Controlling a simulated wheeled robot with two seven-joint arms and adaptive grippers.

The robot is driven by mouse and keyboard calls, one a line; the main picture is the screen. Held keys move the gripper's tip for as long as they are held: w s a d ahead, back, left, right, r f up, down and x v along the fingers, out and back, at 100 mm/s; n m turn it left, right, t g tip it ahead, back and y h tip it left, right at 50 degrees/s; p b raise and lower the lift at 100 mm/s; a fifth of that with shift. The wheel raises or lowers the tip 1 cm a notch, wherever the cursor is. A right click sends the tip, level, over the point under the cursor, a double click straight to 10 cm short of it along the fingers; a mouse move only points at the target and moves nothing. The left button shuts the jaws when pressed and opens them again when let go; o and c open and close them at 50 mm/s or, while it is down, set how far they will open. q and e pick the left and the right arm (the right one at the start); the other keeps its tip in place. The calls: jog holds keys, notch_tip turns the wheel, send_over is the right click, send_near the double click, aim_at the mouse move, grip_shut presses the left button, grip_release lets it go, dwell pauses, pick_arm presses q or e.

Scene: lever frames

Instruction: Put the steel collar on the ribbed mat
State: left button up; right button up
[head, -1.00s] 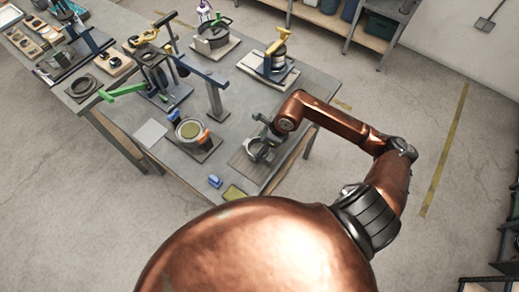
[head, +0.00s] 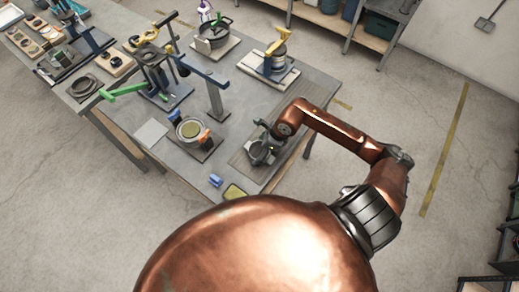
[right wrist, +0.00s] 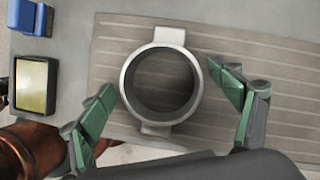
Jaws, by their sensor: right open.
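The steel collar (right wrist: 127,85) is a grey ring with a flat lug on each of two opposite sides. In the right wrist view it appears to lie flat on the ribbed mat (right wrist: 235,55), a grey-brown panel with thin light lines. My right gripper (right wrist: 160,79) is open, with one green-padded finger on each side of the collar. A small gap shows at the right finger; the left fingertip is very close to the ring. In the head view my right gripper (head: 262,152) is low over the mat and hides part of it. My left gripper is not in view.
A blue block (right wrist: 31,17) and a yellow-topped pad (right wrist: 31,86) lie left of the mat. A round fixture with orange and dark blocks (head: 190,131) stands farther left on the table. A post with a blue bar (head: 215,100) and a yellow-handled clamp (head: 278,50) stand behind.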

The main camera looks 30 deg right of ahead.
jog(key=shift+r, duration=0.1)
jog(key=v, duration=1.2)
jog(key=shift+b, duration=0.4)
jog(key=shift+a, duration=0.1)
